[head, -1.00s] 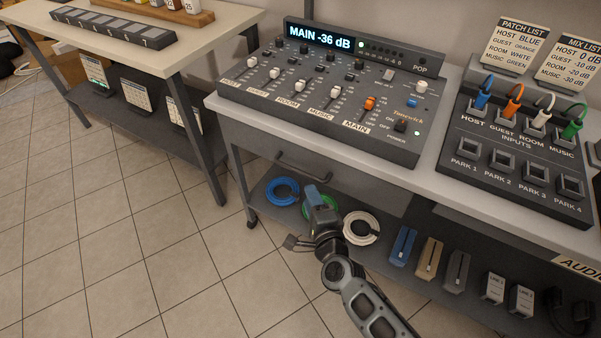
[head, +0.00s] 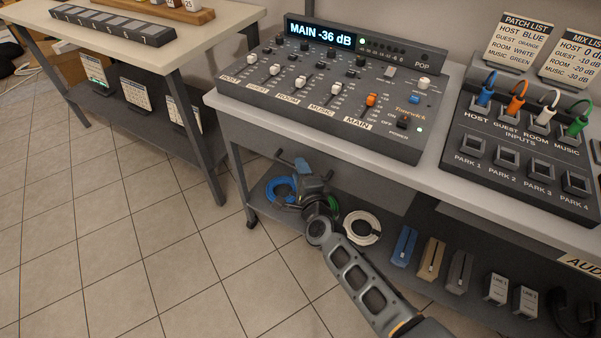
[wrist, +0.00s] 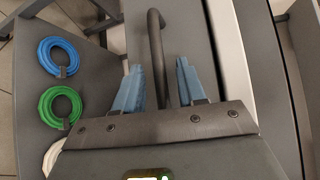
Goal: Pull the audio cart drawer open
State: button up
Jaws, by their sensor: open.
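The audio cart (head: 200,98) has a drawer under its top, with a dark bar handle (wrist: 156,40) on the grey drawer front (wrist: 190,25). The drawer looks shut. My gripper (wrist: 157,68) is open, with its two blue fingers on either side of the handle bar in the wrist view. The bar runs between them, with visible gaps on both sides. In the head view my gripper (head: 292,164) is at the cart's front, below the mixer, and covers most of the handle.
A blue cable coil (head: 280,188), a green coil (wrist: 60,105) and a white coil (head: 362,228) lie on the lower shelf. The mixer (head: 330,95) and patch panel (head: 520,160) stand on top. Another table (head: 110,60) is at left. The floor (head: 130,230) before the cart is clear.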

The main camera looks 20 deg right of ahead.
grip_shut()
dwell(0.6)
